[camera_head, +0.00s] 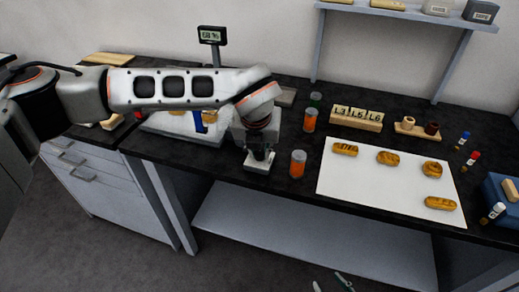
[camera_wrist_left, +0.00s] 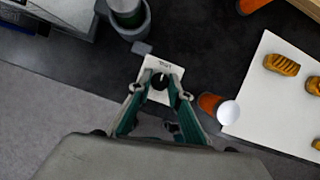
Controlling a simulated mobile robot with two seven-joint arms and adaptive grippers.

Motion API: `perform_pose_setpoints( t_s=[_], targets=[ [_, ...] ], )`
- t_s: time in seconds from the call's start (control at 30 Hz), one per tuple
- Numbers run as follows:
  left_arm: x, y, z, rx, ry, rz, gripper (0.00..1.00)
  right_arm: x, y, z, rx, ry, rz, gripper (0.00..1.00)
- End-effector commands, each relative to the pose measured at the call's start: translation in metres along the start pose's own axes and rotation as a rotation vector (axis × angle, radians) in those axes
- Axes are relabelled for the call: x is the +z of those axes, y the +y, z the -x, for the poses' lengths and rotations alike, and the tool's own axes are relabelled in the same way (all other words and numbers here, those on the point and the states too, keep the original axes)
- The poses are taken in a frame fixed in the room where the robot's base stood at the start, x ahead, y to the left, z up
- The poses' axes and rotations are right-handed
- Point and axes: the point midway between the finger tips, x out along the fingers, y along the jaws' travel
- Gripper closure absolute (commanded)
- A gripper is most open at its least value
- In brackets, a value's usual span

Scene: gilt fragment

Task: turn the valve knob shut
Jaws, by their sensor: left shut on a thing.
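The valve knob (camera_wrist_left: 160,82) is black and round, on a white plate (camera_wrist_left: 150,68) with small lettering. In the head view the white plate (camera_head: 258,167) lies near the counter's front edge, and the knob is mostly hidden by my gripper. My left gripper (camera_head: 260,160) reaches down over it. In the left wrist view its teal fingers (camera_wrist_left: 161,86) are closed on both sides of the knob. The knob's marking is too small to read. My right gripper (camera_head: 331,283) shows only its teal fingertips at the bottom edge, apart, with nothing seen between them.
An orange jar with a white lid (camera_head: 298,163) stands close to the right of the plate; another orange jar (camera_head: 310,119) is behind. A white board (camera_head: 380,195) with several bread-like pieces lies to the right. A display (camera_head: 212,35) stands behind my arm.

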Motion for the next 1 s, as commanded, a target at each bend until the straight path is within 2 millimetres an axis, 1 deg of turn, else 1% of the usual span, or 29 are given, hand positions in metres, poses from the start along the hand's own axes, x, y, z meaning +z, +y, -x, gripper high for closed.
perform_pose_setpoints(
  t_s=[0.17, 0.2, 0.23, 0.27, 0.57, 0.67, 0.77, 0.87, 1.0],
  targets=[
    [0.001, 0.0, 0.001, 0.0, -0.001, 0.002, 1.0, 0.0, 0.0, 0.0, 0.0, 0.0, 0.0, 0.6],
    [0.001, 0.0, 0.001, 0.0, -0.001, 0.001, 0.73, 0.0, 0.0, 0.0, 0.0, 0.0, 0.001, 0.6],
    [0.001, 0.0, 0.001, 0.0, -0.001, 0.001, 0.66, 0.0, 0.0, 0.0, 0.001, 0.0, 0.001, 0.6],
    [0.001, 0.0, 0.001, 0.0, -0.001, 0.001, 0.64, 0.0, 0.0, 0.0, 0.001, 0.0, 0.001, 0.6],
    [0.0, 0.0, 0.001, -0.001, 0.0, 0.0, 0.64, 0.003, 0.002, -0.001, 0.001, -0.005, 0.005, 0.6],
    [0.001, 0.0, 0.005, -0.001, -0.001, 0.0, 0.64, 0.003, 0.002, -0.001, 0.001, -0.005, 0.005, 0.6],
    [0.001, 0.0, 0.016, -0.001, -0.002, 0.0, 0.64, 0.002, 0.001, -0.001, 0.001, -0.004, 0.004, 0.6],
    [0.002, 0.0, 0.034, -0.002, -0.004, -0.001, 0.64, 0.002, 0.001, -0.001, 0.001, -0.003, 0.002, 0.6],
    [0.002, 0.0, 0.064, -0.001, -0.005, -0.001, 0.64, 0.001, 0.001, -0.001, 0.0, -0.002, 0.002, 0.6]
  ],
)
